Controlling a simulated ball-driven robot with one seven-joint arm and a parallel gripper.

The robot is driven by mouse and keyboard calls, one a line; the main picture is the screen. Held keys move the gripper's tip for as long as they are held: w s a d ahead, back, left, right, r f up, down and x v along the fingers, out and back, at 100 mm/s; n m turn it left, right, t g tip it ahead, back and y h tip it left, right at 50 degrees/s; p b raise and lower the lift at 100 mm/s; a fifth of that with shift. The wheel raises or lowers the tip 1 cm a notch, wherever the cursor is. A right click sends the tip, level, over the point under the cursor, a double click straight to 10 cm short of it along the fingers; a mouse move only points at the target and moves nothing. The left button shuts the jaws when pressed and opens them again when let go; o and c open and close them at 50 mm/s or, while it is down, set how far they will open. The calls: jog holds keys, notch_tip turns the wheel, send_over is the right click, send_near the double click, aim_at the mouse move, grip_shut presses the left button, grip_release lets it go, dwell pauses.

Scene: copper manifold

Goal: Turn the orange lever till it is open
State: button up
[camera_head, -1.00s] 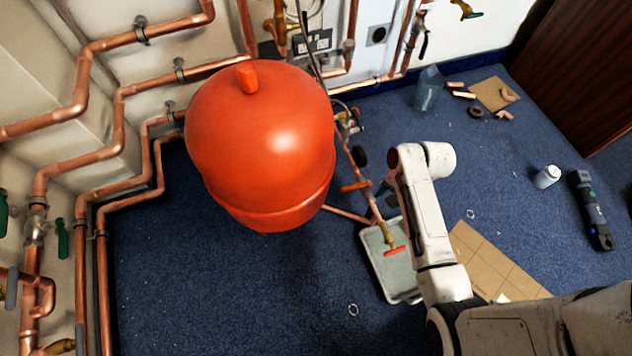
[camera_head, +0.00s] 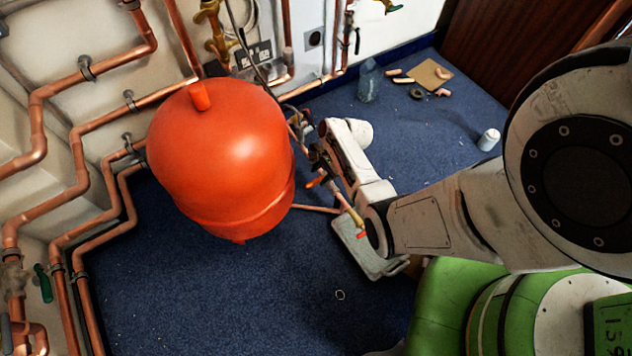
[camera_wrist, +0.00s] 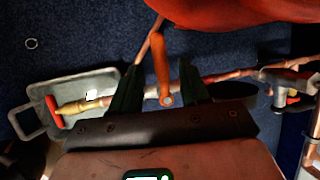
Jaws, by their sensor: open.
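The orange lever (camera_wrist: 161,62) shows in the wrist view, on a copper and brass pipe run. It stands out from the pipe towards the red vessel. My gripper (camera_wrist: 156,72) is open, with one dark finger on each side of the lever. I cannot tell whether either finger touches it. In the head view the lever (camera_head: 316,182) is a small orange piece right of the red vessel, with my gripper (camera_head: 318,158) close by and partly hidden by my arm.
A large red vessel (camera_head: 225,150) stands left of the lever. A grey tray (camera_head: 372,258) lies under the pipe's end, where a red-handled tap (camera_wrist: 52,108) sits. Copper pipes (camera_head: 90,140) line the wall. Blue carpet is clear at the front left.

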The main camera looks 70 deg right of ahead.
aim_at(315, 181)
jog(key=shift+b+x, duration=0.7)
jog(key=shift+x, duration=1.05)
jog(key=shift+c, duration=0.3)
grip_shut()
